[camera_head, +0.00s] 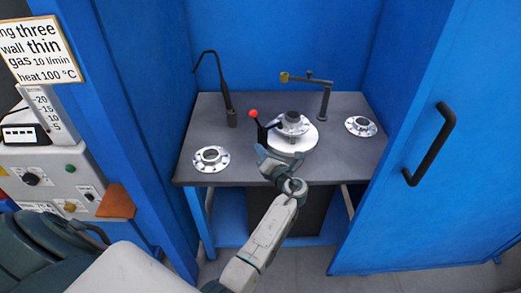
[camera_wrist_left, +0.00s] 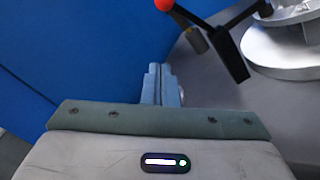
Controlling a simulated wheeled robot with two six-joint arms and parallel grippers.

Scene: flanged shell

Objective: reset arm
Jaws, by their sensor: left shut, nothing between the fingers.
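My left arm reaches up from the lower middle of the head view. Its gripper (camera_head: 264,152) is at the front of the grey table, just in front of the black lever with a red knob (camera_head: 253,114). In the left wrist view the gripper's fingers (camera_wrist_left: 161,84) are together and hold nothing. The lever (camera_wrist_left: 232,52) shows there at the upper right, apart from the fingers. A round turntable (camera_head: 307,141) carries a flanged metal part (camera_head: 292,122) behind the gripper; its edge also shows in the wrist view (camera_wrist_left: 262,46). My right gripper is not seen.
The grey table (camera_head: 205,118) stands in a blue booth. A flange ring (camera_head: 211,158) lies left and another (camera_head: 361,126) right. A black torch-like stand (camera_head: 229,95) and a post with an arm (camera_head: 323,100) rise behind. A blue door (camera_head: 440,190) stands right; a control panel (camera_head: 50,180) is left.

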